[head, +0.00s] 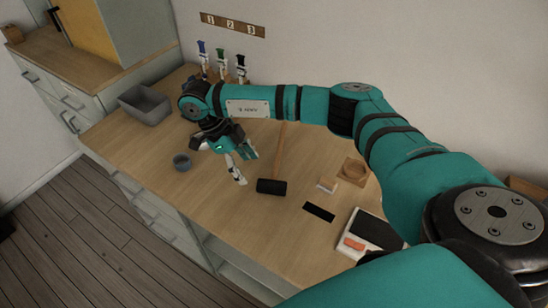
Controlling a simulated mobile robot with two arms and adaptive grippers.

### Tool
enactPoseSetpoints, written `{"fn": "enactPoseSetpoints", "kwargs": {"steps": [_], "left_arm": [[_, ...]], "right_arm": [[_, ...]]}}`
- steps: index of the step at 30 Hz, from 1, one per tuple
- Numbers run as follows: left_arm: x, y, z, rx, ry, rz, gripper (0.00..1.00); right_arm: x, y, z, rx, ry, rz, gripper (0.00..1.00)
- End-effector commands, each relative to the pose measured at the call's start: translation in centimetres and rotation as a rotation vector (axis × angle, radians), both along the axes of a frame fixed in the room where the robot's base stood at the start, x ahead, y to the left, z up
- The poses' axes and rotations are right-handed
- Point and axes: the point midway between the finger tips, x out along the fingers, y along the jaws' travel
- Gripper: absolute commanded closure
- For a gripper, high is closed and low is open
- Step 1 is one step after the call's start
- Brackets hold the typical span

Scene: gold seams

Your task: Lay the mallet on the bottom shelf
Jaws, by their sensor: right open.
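The mallet (271,186) lies on the wooden worktop, its black head toward the front edge and its wooden handle running back under my right arm. My right gripper (245,166) is open and empty, just left of the mallet head and handle; I cannot tell its exact height above the worktop. An open shelf space (234,263) shows below the worktop's front edge, seen steeply from above. I cannot make out its levels clearly. My left gripper is not in view.
Several upright coloured-top holders stand behind. Floor (100,230) is clear at left.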

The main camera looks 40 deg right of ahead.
Motion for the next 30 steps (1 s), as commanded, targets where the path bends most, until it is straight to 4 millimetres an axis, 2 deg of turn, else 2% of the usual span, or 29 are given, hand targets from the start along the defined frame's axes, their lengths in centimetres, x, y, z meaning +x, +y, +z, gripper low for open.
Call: {"fn": "enactPoseSetpoints", "kwargs": {"steps": [6,8,14,18,27,30], "left_arm": [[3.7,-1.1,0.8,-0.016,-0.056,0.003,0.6],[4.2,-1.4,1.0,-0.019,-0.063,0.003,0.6],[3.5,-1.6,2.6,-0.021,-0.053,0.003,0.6],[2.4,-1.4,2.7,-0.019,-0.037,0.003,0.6],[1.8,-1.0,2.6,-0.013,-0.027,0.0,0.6],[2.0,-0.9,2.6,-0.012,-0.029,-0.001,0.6]], "right_arm": [[-0.6,-0.5,-1.9,0.0,0.0,0.001,0.33],[-0.7,-0.6,-2.1,0.0,0.0,0.001,0.33],[-1.9,-1.6,-4.3,-0.001,0.004,0.0,0.33],[-2.3,-2.0,-6.1,0.0,0.001,0.0,0.33],[-2.3,-2.1,-6.6,0.0,-0.001,0.001,0.33],[-2.3,-2.1,-6.6,0.0,-0.001,0.001,0.46]]}}
